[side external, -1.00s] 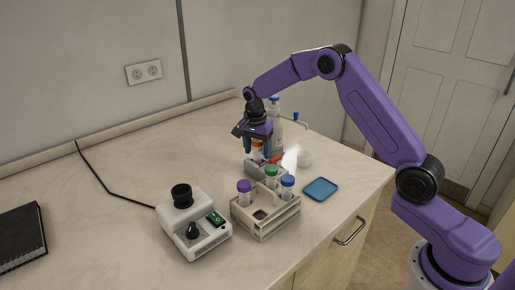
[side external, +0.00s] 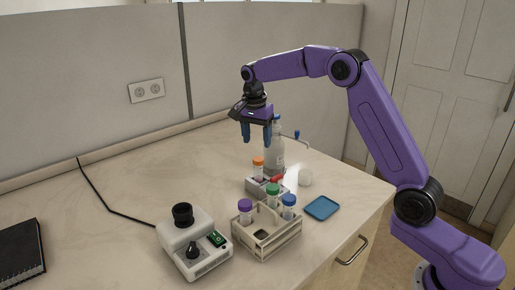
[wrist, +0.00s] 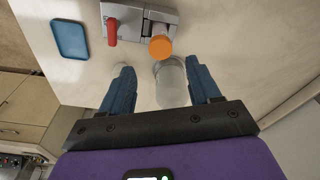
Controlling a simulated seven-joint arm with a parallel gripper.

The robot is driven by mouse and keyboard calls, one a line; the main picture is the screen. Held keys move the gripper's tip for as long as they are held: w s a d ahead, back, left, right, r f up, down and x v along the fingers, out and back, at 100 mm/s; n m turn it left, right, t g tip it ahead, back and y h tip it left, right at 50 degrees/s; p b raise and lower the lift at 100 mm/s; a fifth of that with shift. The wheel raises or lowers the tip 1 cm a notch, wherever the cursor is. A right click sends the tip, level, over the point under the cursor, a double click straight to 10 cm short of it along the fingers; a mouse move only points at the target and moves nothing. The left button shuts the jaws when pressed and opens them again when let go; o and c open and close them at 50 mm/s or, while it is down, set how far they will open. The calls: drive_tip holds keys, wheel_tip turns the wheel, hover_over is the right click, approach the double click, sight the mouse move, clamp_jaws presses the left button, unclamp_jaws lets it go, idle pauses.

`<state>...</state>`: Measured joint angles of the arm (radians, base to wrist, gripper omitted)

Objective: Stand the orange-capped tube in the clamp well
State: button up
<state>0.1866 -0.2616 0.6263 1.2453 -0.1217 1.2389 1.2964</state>
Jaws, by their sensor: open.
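The orange-capped tube (side external: 258,163) stands upright at the left end of the grey clamp block (side external: 252,187) in the side view; its lower end is hidden in the block. In the wrist view its orange cap (wrist: 160,47) overlaps the end of the clamp block (wrist: 132,18). The clamp's red lever (side external: 277,180) is beside the tube, and shows in the wrist view (wrist: 111,32). My gripper (side external: 256,142) is open and empty, pointing down above the cap with a clear gap. Its two blue fingers (wrist: 160,72) are spread apart in the wrist view.
A wooden rack (side external: 267,249) holds purple-, green- and blue-capped tubes in front of the clamp. A white device (side external: 190,240) stands left. A clear bottle (side external: 275,157) is close behind the gripper. A blue tray (side external: 321,208) lies right. The left counter is mostly free.

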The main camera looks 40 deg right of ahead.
drive_tip(key=shift+r, duration=0.35)
drive_tip(key=s+a+r+n, duration=0.1)
drive_tip(key=s+a+n, duration=0.35)
drive_tip(key=s, duration=0.25)
drive_tip(key=s+a+n+y, duration=0.1)
drive_tip(key=s+a+n, duration=0.2)
drive_tip(key=s+n, duration=0.3)
drive_tip(key=s+a+r+n, duration=0.1)
drive_tip(key=s+a+n, duration=0.25)
drive_tip(key=s, duration=0.45)
drive_tip(key=s+d+f+n, duration=0.2)
drive_tip(key=s+n, duration=0.4)
drive_tip(key=s, duration=0.5)
drive_tip(key=s+d+f+n, duration=0.2)
drive_tip(key=s+n, duration=0.4)
drive_tip(key=s, duration=0.5)
drive_tip(key=shift+d+f+y, duration=0.2)
drive_tip(key=shift+f+y, duration=0.1)
drive_tip(key=shift+y, duration=0.1)
